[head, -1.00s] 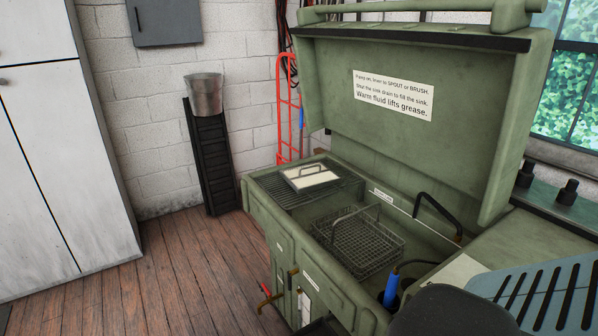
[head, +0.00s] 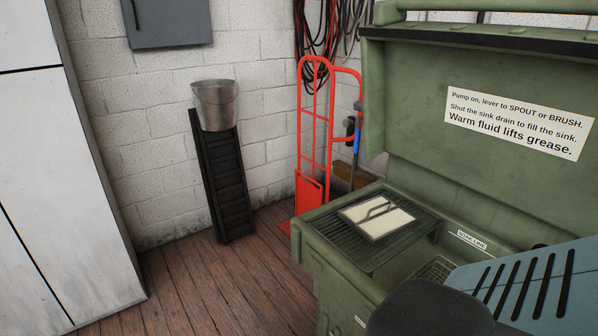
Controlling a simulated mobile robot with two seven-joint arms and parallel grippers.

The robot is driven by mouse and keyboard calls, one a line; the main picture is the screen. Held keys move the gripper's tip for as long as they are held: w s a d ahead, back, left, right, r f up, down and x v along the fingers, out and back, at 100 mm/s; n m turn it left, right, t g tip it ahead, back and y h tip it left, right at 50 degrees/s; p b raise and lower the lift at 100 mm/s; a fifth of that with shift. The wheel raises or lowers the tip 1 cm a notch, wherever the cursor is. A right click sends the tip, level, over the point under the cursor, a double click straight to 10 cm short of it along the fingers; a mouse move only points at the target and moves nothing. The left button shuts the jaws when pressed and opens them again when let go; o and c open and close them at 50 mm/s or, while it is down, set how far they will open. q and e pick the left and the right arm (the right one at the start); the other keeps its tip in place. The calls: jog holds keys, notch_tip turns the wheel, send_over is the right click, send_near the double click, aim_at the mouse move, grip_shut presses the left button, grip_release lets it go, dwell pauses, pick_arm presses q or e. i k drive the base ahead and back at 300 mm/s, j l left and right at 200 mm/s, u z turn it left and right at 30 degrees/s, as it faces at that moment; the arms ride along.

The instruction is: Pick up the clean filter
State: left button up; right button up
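A flat pale panel (head: 393,219) with a dark frame and a dark raised handle lies on the slatted rack (head: 352,251) at the left end of the green parts washer (head: 324,272). It looks like the filter, and its pale face looks clean. Nothing touches it from above. Neither of my grippers is in view. A dark rounded shape and a blue-grey slotted part, which look like my own body, fill the lower right and hide much of the washer's sink.
The washer's raised lid (head: 420,110) stands behind the rack. A red hand truck (head: 312,130) leans at the wall left of the washer. A metal bucket (head: 215,105) sits atop a black ramp (head: 222,185). The wooden floor (head: 195,280) is clear between the white cabinet (head: 65,180) and washer.

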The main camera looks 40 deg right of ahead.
aim_at(377, 219)
jog(key=i, duration=2.5)
jog(key=z, duration=3.85)
